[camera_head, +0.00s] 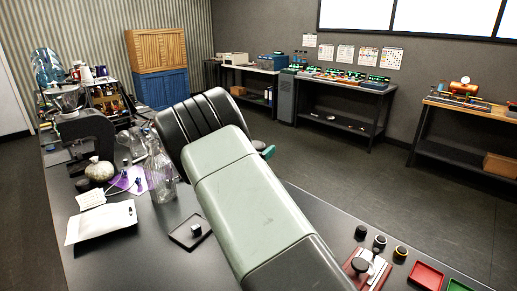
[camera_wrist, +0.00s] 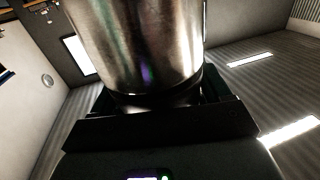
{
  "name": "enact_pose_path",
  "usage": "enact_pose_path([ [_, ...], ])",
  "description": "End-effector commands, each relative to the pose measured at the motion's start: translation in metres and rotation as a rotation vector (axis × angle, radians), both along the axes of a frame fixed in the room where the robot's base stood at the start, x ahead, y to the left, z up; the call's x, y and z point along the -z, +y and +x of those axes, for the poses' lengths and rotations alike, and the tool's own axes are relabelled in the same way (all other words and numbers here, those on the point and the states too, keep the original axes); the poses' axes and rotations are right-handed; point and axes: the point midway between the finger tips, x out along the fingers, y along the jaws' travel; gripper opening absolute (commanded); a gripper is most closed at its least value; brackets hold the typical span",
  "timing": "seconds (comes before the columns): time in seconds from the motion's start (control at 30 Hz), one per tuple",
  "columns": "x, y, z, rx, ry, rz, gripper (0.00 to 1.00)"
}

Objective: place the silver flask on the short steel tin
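A shiny silver cylinder, which looks like the silver flask (camera_wrist: 143,45), fills the upper middle of the wrist view, its top cut off by the frame edge. My gripper (camera_wrist: 158,100) is at its dark lower end, with dark green-black finger parts on both sides, and appears shut on it. In the head view my arm hides the flask and nearly all of the gripper; only a small green piece shows beside the arm. I cannot make out the short steel tin in either view.
The dark bench carries a clear glass bottle (camera_head: 160,178), a white sheet (camera_head: 100,222), a black square tray (camera_head: 180,237) with a small metal block, and a dark machine (camera_head: 88,135) at left. Round knobs (camera_head: 379,243) and a red tray (camera_head: 426,276) lie at right.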

Motion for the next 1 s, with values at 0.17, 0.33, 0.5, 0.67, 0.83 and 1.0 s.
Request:
enact_pose_path([
  [0.17, 0.000, 0.000, 0.000, 0.000, 0.000, 0.000, 1.00],
  [0.33, 0.000, 0.000, 0.000, 0.000, 0.000, 0.000, 1.00],
  [0.5, -0.003, 0.004, -0.005, -0.002, 0.001, 0.001, 1.00],
  [0.67, -0.004, 0.020, -0.030, -0.004, 0.002, 0.000, 1.00],
  [0.83, -0.003, 0.039, -0.062, -0.003, 0.002, 0.000, 1.00],
  [1.0, -0.003, 0.054, -0.087, -0.001, 0.001, 0.000, 1.00],
])
